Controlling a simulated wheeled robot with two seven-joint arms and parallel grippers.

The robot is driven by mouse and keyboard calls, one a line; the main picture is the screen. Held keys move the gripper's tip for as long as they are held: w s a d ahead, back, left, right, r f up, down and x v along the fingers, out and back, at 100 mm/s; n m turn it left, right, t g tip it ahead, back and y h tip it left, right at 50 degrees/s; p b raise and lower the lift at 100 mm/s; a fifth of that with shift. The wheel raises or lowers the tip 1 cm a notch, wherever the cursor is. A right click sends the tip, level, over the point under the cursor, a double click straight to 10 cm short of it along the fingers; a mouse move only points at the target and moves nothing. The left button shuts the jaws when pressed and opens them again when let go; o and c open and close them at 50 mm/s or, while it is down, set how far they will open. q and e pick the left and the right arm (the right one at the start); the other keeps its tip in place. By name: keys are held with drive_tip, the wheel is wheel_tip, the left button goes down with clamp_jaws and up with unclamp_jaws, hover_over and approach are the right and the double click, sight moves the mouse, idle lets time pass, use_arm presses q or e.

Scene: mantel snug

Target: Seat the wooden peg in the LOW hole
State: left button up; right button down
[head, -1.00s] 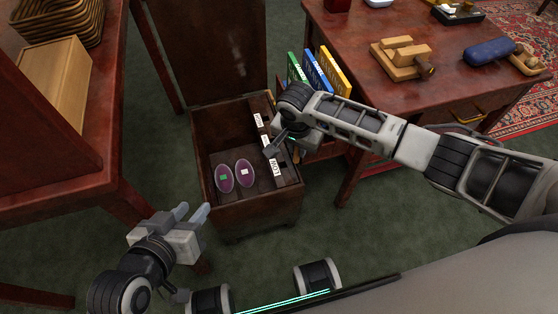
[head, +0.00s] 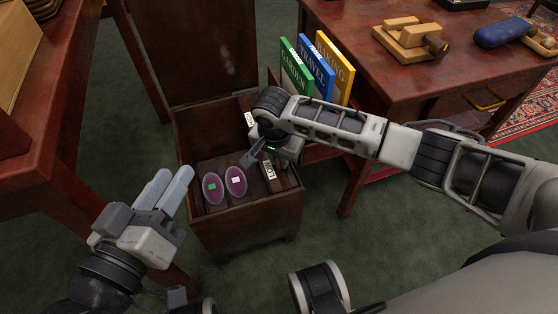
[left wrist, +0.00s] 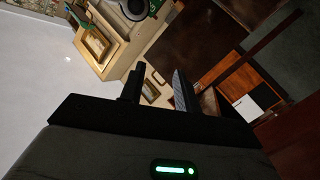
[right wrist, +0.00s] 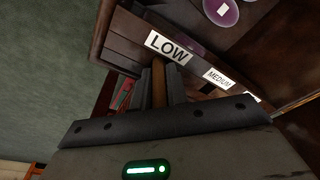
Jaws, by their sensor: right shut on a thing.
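The wooden peg (right wrist: 158,90) shows in the right wrist view as a short brown piece between my right gripper's fingers (right wrist: 158,82). Its far end is close to the LOW label (right wrist: 170,47) on a dark wooden strip; I cannot tell whether it touches. The LOW hole itself is not visible. In the head view my right gripper (head: 252,158) is over the chest beside the LOW label (head: 268,170), and the peg is hidden. The MEDIUM label (right wrist: 218,78) is farther along the strip. My left gripper (head: 175,175) is open and empty, left of the chest.
The open dark wooden chest (head: 245,218) holds two purple ovals (head: 213,188), (head: 235,181). Green, blue and yellow books (head: 317,72) stand behind my right arm, beside a desk (head: 400,75). Another wooden piece of furniture (head: 60,120) is at left. Green carpet is clear in front.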

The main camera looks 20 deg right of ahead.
drive_tip(key=c, duration=1.4)
unclamp_jaws()
